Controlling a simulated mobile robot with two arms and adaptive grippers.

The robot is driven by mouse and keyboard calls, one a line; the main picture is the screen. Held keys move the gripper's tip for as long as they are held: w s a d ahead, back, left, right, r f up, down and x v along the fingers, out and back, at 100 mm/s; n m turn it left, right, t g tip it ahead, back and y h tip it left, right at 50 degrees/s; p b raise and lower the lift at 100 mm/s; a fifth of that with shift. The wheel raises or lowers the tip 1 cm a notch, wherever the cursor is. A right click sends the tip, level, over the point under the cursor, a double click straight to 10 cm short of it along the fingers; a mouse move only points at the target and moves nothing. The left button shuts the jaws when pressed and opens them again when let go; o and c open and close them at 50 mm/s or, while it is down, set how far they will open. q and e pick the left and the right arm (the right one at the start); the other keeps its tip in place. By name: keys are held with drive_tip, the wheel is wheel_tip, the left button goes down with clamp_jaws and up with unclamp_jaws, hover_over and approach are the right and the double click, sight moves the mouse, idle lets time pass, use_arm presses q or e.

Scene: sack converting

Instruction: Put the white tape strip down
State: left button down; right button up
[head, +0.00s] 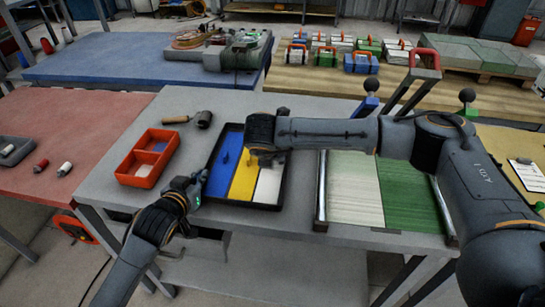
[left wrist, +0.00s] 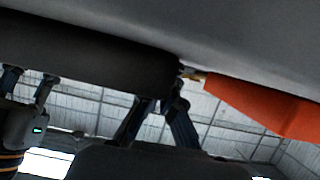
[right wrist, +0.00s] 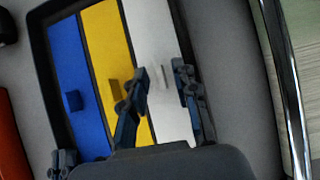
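The white tape strip (head: 268,185) lies flat in the right compartment of the black tray (head: 231,202), beside a yellow strip (head: 244,180) and a blue strip (head: 224,160). In the right wrist view the white strip (right wrist: 152,40) has a small upright tab. My right gripper (right wrist: 162,75) is above it, its two fingers apart on either side of the tab, with gaps visible. In the head view my right arm hides part of the tray. My left gripper (head: 196,187) is left of the tray's front corner; its fingers look closed together with nothing between them.
An orange two-part bin (head: 134,180) and a mallet (head: 202,119) are left of the tray. A metal rail (head: 321,190) and a board with white and green sheets (head: 355,205) are to its right. The grey table (head: 110,192) is bare near its left front corner.

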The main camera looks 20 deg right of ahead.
drive_tip(key=shift+r, duration=0.15)
drive_tip(key=v, duration=1.2)
use_arm(q)
drive_tip(key=c, duration=1.4)
unclamp_jaws()
drive_tip(key=shift+c, duration=0.2)
